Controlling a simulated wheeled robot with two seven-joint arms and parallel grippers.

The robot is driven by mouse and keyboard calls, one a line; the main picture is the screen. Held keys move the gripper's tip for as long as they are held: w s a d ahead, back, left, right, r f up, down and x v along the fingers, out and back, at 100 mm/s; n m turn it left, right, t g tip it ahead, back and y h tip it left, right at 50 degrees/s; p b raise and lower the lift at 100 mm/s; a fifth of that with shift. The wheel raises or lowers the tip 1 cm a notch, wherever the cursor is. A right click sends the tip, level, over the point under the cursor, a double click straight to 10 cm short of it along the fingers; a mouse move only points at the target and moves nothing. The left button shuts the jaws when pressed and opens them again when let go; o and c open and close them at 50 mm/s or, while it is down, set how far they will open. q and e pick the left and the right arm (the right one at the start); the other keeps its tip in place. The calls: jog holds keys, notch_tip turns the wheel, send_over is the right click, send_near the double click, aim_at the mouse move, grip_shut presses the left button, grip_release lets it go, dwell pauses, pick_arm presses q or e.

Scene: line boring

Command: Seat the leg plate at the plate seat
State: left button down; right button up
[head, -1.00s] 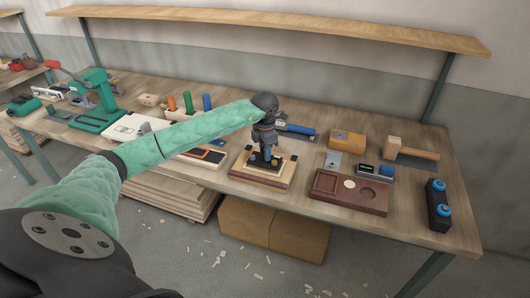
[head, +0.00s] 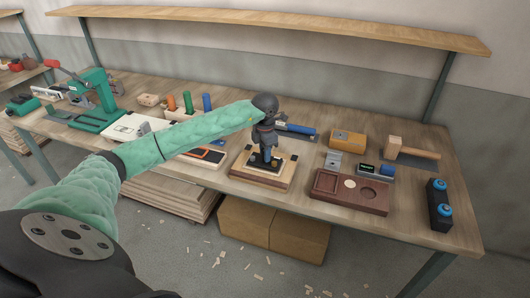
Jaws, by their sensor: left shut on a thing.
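My left gripper (head: 267,157) points straight down over a wooden stand (head: 248,177) near the front edge of the bench. It is shut on a small dark piece, taken to be the leg plate, which is mostly hidden by the fingers. The held piece is low over the dark top of the stand. Whether it touches the stand or lies flat in the plate seat cannot be told. The plate seat is hidden under the gripper. My right gripper is not in view.
Right of the stand is a dark wooden tray (head: 333,198) with round recesses. Behind it are a yellow-brown box (head: 347,139) and a wooden mallet (head: 412,149). A black holder with blue tops (head: 438,207) stands at the right. A green press (head: 95,100) stands left.

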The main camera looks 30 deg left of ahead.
pick_arm(q)
jog(key=shift+f+b, duration=0.45)
jog(key=shift+f, duration=0.05)
jog(key=c, duration=1.1)
grip_release()
jog(key=shift+o, duration=0.2)
jog(key=shift+r, duration=0.1)
jog(key=shift+r+p, duration=1.1)
jog(key=shift+r, duration=2.8)
